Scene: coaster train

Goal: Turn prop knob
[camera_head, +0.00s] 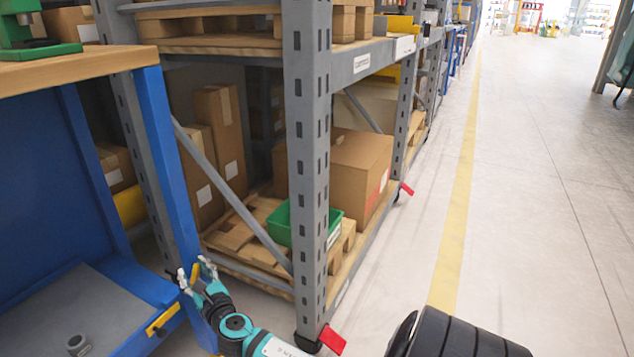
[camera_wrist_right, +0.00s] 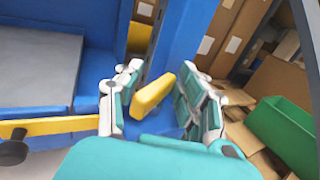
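A yellow knob (camera_wrist_right: 152,95), elongated like a small bar, sits on the blue frame in the right wrist view and also shows in the head view (camera_head: 195,273). My right gripper (camera_head: 195,277) is by the corner of the blue bench (camera_head: 178,170). In the right wrist view my right gripper (camera_wrist_right: 160,98) is open, with its fingers on either side of the knob. I cannot tell whether either finger touches it. A second yellow bar (camera_head: 164,319) with a black end lies on the bench's lower edge, left of the gripper. My left gripper is not in view.
A grey rack upright (camera_head: 307,160) stands right of my arm. The rack holds cardboard boxes (camera_head: 361,168), wooden pallets and a green bin (camera_head: 275,222). A red foot guard (camera_head: 332,340) is at the upright's base. The floor aisle to the right is clear.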

